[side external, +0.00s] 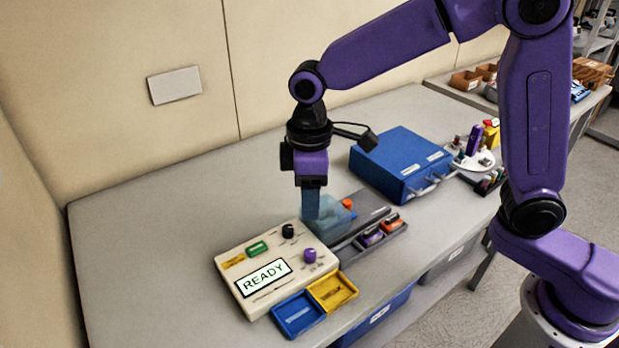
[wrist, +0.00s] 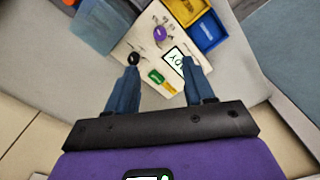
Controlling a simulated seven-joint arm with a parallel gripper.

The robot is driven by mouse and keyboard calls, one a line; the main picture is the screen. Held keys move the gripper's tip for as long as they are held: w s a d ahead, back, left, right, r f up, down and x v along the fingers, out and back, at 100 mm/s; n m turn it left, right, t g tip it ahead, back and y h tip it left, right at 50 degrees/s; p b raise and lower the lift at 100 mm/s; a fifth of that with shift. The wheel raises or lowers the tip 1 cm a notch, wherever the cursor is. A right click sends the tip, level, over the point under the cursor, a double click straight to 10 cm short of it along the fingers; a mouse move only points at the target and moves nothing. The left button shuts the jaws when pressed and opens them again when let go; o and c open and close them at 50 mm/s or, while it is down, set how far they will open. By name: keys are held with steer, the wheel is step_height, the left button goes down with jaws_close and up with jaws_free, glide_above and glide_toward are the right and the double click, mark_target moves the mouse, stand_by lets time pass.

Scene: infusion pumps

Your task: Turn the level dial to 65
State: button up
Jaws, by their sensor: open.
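A beige pump panel (side external: 250,292) lies on the table with a display (side external: 263,277) reading READY. It carries a black knob (side external: 288,231) at the back and a purple knob (side external: 310,256) at the right; I cannot read which is the level dial, nor its setting. My gripper (side external: 311,214) points down above the table, beyond the panel's back right edge. In the wrist view my gripper (wrist: 159,66) is open and empty, its fingers apart. There the black knob (wrist: 133,58) shows by the left fingertip, and the purple knob (wrist: 160,33) lies farther out. My gripper appears to touch neither.
The panel also has a green button (side external: 257,248) and a yellow piece (side external: 233,261). Blue (side external: 298,314) and yellow (side external: 332,291) trays sit at its front right. A translucent teal container (side external: 328,225) stands near my gripper, with a blue case (side external: 400,165) behind. The table's left is clear.

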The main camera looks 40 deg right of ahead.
steer(key=shift+r, duration=1.6)
steer(key=s+d+f+n, duration=0.1)
steer(key=s+d+f, duration=0.2)
steer(key=s+d, duration=1.6)
steer(key=s, duration=0.4)
steer(key=shift+f, duration=0.2)
